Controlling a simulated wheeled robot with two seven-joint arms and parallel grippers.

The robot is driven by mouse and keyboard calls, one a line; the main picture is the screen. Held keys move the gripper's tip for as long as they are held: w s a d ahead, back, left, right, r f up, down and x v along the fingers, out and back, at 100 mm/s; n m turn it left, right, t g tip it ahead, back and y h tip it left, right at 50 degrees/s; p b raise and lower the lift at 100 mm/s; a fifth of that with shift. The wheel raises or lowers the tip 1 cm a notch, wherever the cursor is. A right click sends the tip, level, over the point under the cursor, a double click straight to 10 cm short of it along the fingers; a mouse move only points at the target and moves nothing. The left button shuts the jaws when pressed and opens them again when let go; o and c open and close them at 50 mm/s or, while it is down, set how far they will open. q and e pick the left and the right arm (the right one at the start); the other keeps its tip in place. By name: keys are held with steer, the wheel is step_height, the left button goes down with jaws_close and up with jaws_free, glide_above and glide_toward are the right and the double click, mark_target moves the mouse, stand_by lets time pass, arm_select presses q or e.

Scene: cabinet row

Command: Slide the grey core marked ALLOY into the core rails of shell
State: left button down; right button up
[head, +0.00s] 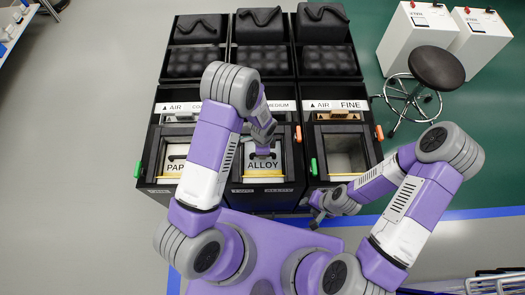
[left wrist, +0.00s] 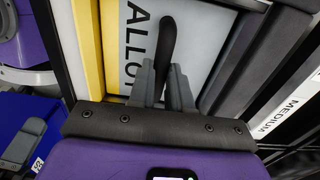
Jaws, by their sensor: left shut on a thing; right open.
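The grey core marked ALLOY (head: 263,165) is at the opening of the middle shell (head: 232,187), marked MEDIUM. Its pale face, yellow edge strip and black handle (left wrist: 168,40) show in the left wrist view. My left gripper (head: 263,150) is shut on that handle; its two fingers (left wrist: 163,78) stand on either side of it. I cannot tell how deep the core sits on the rails, which are hidden. My right gripper (head: 318,208) is open and empty, low in front of the right-hand shell.
The left shell holds a core marked PAP (head: 174,165), partly covered by my arm. The right shell, marked FINE (head: 350,105), looks empty inside. Lids with dark foam (head: 327,62) stand open behind. A stool (head: 437,68) and white cabinets (head: 415,38) stand right.

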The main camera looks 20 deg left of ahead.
arm_select(q)
steer(key=shift+f+b, duration=0.5)
steer(key=shift+f, duration=0.15)
steer(key=c, duration=1)
jaws_free()
step_height(320, 180, up, 8)
steer(key=p, duration=0.3)
steer(key=shift+f, duration=0.15)
